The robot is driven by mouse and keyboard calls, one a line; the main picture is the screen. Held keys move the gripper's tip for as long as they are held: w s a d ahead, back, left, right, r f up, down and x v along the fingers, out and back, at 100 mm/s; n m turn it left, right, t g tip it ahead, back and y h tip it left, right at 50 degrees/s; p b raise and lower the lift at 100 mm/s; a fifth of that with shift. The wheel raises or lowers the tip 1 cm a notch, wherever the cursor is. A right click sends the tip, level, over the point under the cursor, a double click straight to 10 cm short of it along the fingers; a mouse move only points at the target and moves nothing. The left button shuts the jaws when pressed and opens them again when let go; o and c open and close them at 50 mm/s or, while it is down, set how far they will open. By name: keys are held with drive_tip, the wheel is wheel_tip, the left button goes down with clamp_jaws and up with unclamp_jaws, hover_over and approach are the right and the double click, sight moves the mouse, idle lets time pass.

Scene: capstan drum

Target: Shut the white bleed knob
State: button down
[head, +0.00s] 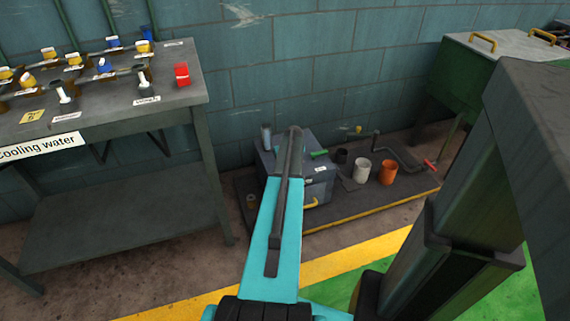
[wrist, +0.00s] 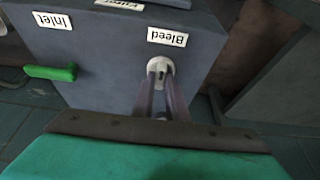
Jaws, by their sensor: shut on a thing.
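The white bleed knob (wrist: 160,65) sits on the face of a grey box (wrist: 95,65), beside the "Bleed" label (wrist: 167,37), which reads upside down in the wrist view. My gripper (wrist: 160,77) has one finger on each side of the knob and is shut on it. How far the knob is turned cannot be told. The grey box also shows in the head view (head: 318,190), where my arm hides the knob and my fingertips.
A green inlet handle (wrist: 50,72) sticks out of the same box. A white cup (head: 361,170) and an orange cup (head: 388,172) stand right of the box on a low dark platform (head: 340,216). A bench (head: 185,97) with valves stands left.

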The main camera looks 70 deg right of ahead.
drive_tip(key=c, duration=1.9)
unclamp_jaws()
drive_tip(key=shift+s+a+f, duration=0.1)
drive_tip(key=shift+s, duration=0.15)
drive_tip(key=shift+o, duration=0.7)
drive_tip(key=shift+w, duration=0.1)
drive_tip(key=shift+r, duration=0.2)
drive_tip(key=p+v, duration=0.2)
drive_tip(key=v, duration=1.1)
drive_tip(key=shift+r, duration=0.3)
